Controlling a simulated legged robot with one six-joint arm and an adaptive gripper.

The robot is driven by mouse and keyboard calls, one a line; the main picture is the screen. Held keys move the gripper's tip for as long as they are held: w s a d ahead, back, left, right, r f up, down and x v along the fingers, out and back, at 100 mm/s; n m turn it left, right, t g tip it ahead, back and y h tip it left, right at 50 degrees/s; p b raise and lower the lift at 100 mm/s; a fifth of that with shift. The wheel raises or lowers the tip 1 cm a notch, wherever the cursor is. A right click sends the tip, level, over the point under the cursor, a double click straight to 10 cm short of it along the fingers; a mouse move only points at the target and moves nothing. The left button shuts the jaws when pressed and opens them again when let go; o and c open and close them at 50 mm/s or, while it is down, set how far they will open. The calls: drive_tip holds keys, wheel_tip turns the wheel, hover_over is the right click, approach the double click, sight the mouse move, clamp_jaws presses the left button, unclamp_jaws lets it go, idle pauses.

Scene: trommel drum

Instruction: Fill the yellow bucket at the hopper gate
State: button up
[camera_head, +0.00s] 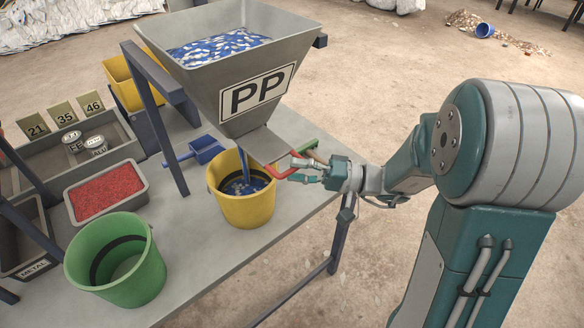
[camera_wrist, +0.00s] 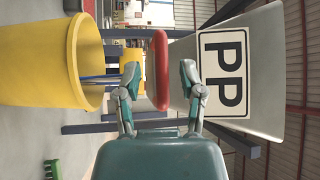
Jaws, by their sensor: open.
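The grey hopper (camera_head: 222,92), labelled PP, holds blue and white flakes (camera_head: 218,46); it also shows in the wrist view (camera_wrist: 262,75). The yellow bucket (camera_head: 245,207) stands upright on the table under its outlet, with blue and white flakes inside. A narrow blue streak runs from the outlet into the bucket. The bucket is sideways in the wrist view (camera_wrist: 50,60). The red gate handle (camera_head: 283,171) juts from the outlet. My gripper (camera_head: 298,171) is open at the handle. In the wrist view, the handle (camera_wrist: 160,70) lies between its spread fingers (camera_wrist: 159,78).
A green bucket (camera_head: 128,283), a tray of red granules (camera_head: 106,195) and a blue scoop (camera_head: 195,150) are on the table (camera_head: 205,262). Another yellow container (camera_head: 122,82) stands behind the dark hopper leg (camera_head: 160,125). A green brush (camera_head: 304,146) lies beyond my gripper.

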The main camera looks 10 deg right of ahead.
sight(279, 157)
drive_tip(key=shift+w+a+r, duration=0.1)
drive_tip(key=shift+a, duration=0.55)
clamp_jaws()
drive_tip(key=w+a, duration=0.1)
drive_tip(key=w, duration=0.1)
drive_tip(key=w+a, duration=0.1)
drive_tip(key=w, duration=0.1)
drive_tip(key=shift+a, duration=0.3)
drive_tip(key=shift+d, duration=0.1)
drive_tip(key=shift+c, duration=0.3)
unclamp_jaws()
drive_tip(key=shift+o, duration=0.3)
drive_tip(key=shift+w+a, duration=0.1)
drive_tip(key=shift+a, duration=0.15)
